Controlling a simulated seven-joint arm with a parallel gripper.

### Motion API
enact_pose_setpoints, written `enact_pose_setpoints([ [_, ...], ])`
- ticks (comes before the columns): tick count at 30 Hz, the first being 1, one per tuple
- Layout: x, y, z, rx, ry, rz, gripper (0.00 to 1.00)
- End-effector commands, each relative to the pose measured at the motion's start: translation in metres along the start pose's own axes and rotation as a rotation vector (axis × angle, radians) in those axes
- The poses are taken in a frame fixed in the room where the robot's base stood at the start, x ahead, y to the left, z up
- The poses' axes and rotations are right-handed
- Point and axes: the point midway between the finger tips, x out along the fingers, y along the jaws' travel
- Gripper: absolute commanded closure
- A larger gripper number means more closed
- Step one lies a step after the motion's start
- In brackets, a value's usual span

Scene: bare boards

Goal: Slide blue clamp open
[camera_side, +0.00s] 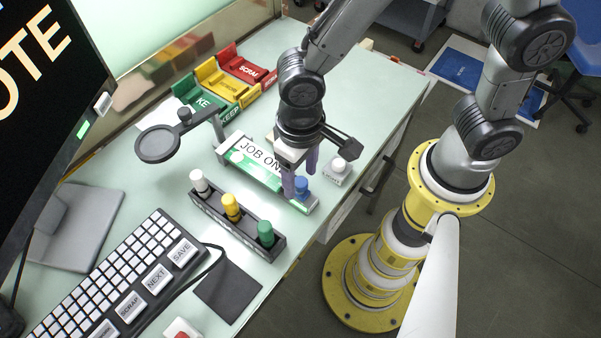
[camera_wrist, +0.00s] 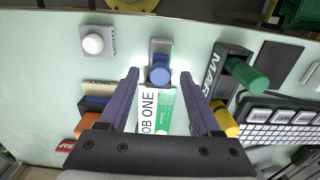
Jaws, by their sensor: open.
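The blue clamp (camera_side: 301,187) is a round blue knob on a grey block at the near end of the job sign holder. It also shows in the wrist view (camera_wrist: 160,73), at the end of the white and green JOB ONE card (camera_wrist: 155,110). My gripper (camera_side: 295,186) is open, with its purple fingers at the clamp. In the wrist view the fingertips (camera_wrist: 159,74) stand to the left and right of the blue knob, with a gap on each side. I cannot tell whether either finger touches it.
A white knob on a grey plate (camera_side: 338,168) stands right of the clamp. A marker rack (camera_side: 236,222) with white, yellow and green markers lies front left. A magnifier (camera_side: 158,143) stands left, and green, yellow and red trays (camera_side: 222,85) stand behind. The table edge is close on the right.

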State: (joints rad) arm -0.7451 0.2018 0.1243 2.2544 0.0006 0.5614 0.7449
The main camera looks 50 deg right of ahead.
Motion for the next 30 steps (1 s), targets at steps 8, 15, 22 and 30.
enact_pose_setpoints([
  [8,0.0042,0.0000,0.0000,0.000,0.000,0.000,0.35],
  [15,0.0040,0.0000,0.0000,0.000,0.000,0.000,0.64],
  [22,0.0038,0.0000,-0.0001,0.000,0.000,0.000,1.00],
  [30,0.0036,0.0000,-0.0002,0.000,0.001,0.000,1.00],
])
